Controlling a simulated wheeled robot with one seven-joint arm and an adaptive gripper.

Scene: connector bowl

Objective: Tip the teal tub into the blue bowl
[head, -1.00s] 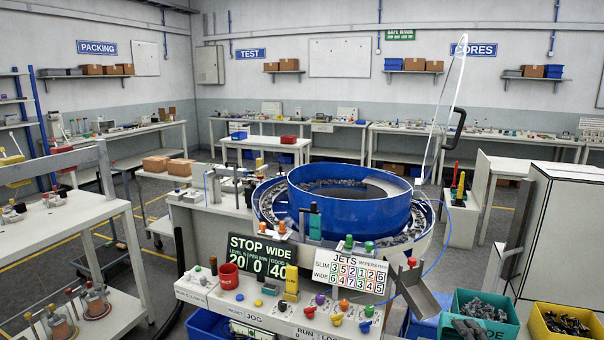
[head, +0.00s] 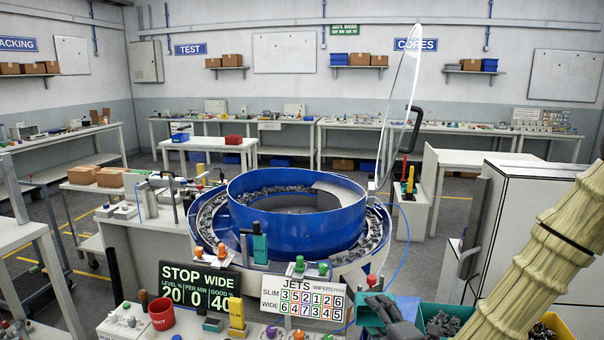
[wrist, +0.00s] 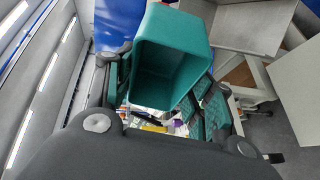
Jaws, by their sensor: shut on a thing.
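The blue bowl (head: 325,232) stands in the middle of the head view, open at the top, with dark grey parts along its inside. The teal tub (head: 370,318) is low in the head view, in front and to the right of the bowl and apart from it. My gripper (head: 390,309) is shut on the tub; its dark fingers cover part of it. In the wrist view the tub (wrist: 172,50) shows its open mouth and shaded teal inside; I make out no parts there. How far it tilts is unclear.
Another teal tub (head: 452,312) with dark parts stands at lower right, beside a yellow bin (head: 553,322). The score signs (head: 200,288) and the jets board (head: 303,298) stand before the bowl. A clear raised shield (head: 398,105) rises at the bowl's right. A white cabinet (head: 520,215) is at right.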

